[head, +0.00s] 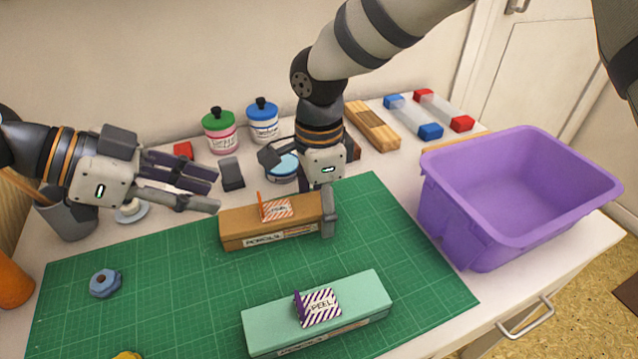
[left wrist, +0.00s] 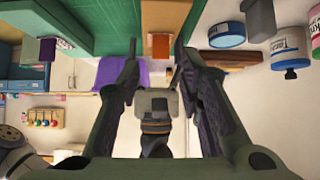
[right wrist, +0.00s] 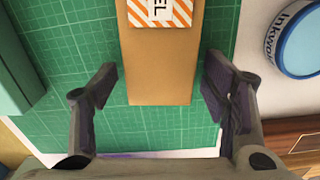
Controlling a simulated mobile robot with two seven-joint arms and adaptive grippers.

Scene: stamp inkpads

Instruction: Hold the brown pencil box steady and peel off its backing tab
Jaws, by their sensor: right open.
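The brown pencil box (head: 240,228) lies on the green cutting mat (head: 180,290), its striped orange PEEL tab (head: 277,208) on top with an orange flap standing up. My right gripper (head: 326,205) is open, pointing down over the box's right end. In the right wrist view the box end (right wrist: 158,75) lies between the spread fingers, with a gap on each side. My left gripper (head: 216,191) is open and empty, left of the box and above it, its fingers pointing right. In the left wrist view, an orange piece (left wrist: 160,45) shows beyond and between its fingertips.
A mint box (head: 265,325) with a purple striped PEEL tab lies nearer the front. A blue ring-shaped item (head: 105,283) sits on the mat's left. A purple bin (head: 450,225) stands right. Jars (head: 220,135) and an inkpad tin (head: 283,168) stand behind.

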